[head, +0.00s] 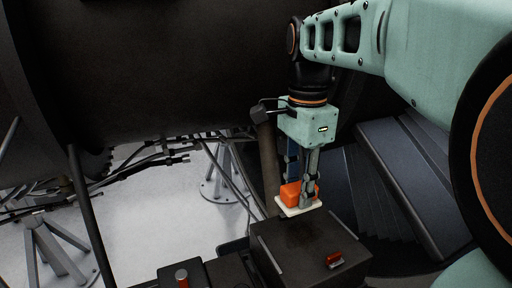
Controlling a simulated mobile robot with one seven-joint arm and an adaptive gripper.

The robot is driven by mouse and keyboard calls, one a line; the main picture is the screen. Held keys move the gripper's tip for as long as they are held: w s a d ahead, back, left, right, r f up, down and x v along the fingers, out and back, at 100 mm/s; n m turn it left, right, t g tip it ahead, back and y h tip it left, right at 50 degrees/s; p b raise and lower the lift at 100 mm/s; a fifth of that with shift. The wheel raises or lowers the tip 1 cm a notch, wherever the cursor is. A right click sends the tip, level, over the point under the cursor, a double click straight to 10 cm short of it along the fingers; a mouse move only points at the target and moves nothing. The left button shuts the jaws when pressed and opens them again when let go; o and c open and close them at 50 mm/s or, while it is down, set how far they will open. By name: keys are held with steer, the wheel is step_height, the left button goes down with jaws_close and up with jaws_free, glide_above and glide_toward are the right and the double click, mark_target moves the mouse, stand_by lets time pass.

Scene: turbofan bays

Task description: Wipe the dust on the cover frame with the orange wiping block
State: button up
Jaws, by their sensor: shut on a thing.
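The orange wiping block (291,194) has a pale pad (298,209) on its underside. My gripper (302,190) points down and is shut on the block, with the fingers on either side of it. The block is at the far edge of a dark box-like unit (305,244), which appears to be the cover frame. I cannot tell whether the pad touches the top or hovers just above it. Dust is hard to make out on the dark, mottled top.
A red-ended latch or handle (335,260) sits on the unit's top at the right. A smaller dark box with a red knob (182,279) stands at lower left. A large dark cylinder (150,70) fills the upper left. Grey stands (50,246) and cables lie beyond.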

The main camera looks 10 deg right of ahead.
steer(key=shift+w, duration=0.45)
steer(key=shift+s+f+b, duration=0.2)
steer(key=shift+f+b, duration=0.3)
steer(key=shift+f, duration=0.15)
steer(key=shift+w+f+b, duration=0.1)
steer(key=shift+f+b, duration=1.55)
steer(key=shift+f, duration=0.65)
steer(key=shift+f, duration=0.35)
